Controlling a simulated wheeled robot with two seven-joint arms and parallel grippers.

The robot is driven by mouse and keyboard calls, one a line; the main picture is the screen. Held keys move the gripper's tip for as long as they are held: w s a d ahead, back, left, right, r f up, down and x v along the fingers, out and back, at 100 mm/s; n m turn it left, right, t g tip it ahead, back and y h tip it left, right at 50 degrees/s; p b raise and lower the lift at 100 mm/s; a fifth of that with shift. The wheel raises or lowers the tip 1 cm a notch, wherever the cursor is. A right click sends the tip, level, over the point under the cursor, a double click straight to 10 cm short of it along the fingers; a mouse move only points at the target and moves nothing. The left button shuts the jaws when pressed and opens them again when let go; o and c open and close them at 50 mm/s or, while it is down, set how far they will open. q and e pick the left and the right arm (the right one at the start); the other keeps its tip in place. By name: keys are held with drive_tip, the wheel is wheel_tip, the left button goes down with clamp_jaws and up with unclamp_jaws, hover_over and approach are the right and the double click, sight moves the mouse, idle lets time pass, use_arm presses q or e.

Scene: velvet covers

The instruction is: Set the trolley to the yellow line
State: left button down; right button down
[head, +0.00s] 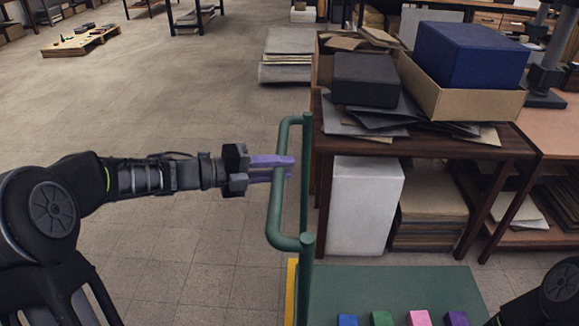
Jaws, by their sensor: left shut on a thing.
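The trolley has a green deck (400,285) at the bottom of the head view and a green tubular handle (276,205) rising at its left end. My left gripper (284,168), with purple fingers, is shut on the upright loop of the handle. A yellow strip (291,292) shows along the deck's left edge; I cannot tell whether it is the floor line or part of the trolley. Several small blocks, blue (347,320), green (381,318), pink (420,317) and purple (457,317), stand on the deck. The trolley's near part is cut off. My right gripper is out of view.
A dark wooden table (420,148) with boxes and sheets stands just beyond the trolley, a white box (365,205) under it. A workbench (560,140) is at the right. The tiled floor (190,95) to the left is open, with a pallet (80,42) far back.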

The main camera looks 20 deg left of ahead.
use_arm(q)
drive_tip(key=shift+f, duration=0.1)
drive_tip(key=c, duration=1.2)
unclamp_jaws()
drive_tip(key=v, duration=0.7)
drive_tip(key=shift+s+a, duration=0.25)
drive_tip(key=shift+a, duration=0.05)
